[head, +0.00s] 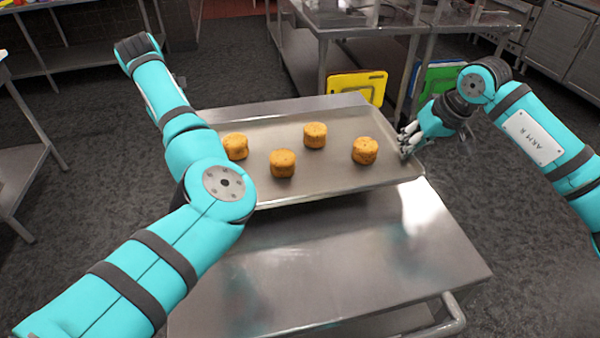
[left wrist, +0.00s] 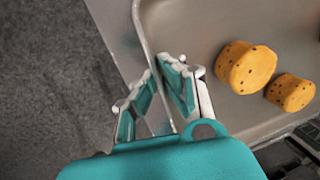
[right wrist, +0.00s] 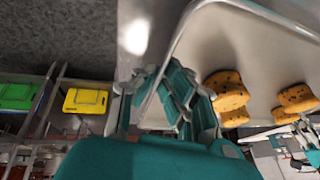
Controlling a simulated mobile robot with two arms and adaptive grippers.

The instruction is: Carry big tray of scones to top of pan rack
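The big tray (head: 335,185) is a wide grey metal pan over the far part of a steel cart. It bears several round golden scones (head: 282,163), spread apart. I cannot tell whether the tray touches the cart top. My right gripper (head: 408,142) is at the tray's right end; in the right wrist view its fingers (right wrist: 157,85) close in on the tray's rim. My left gripper is hidden behind my arm in the head view; in the left wrist view its fingers (left wrist: 160,80) close in on the opposite rim. Two scones (left wrist: 246,67) show there.
The steel cart (head: 330,260) has a bare near half and a handle (head: 452,315) at front right. A steel table (head: 350,18) with yellow (head: 357,88) and green (head: 440,78) boards stands behind. Another table (head: 20,165) is at left. Dark floor is clear at left and right. The pan rack is not identifiable.

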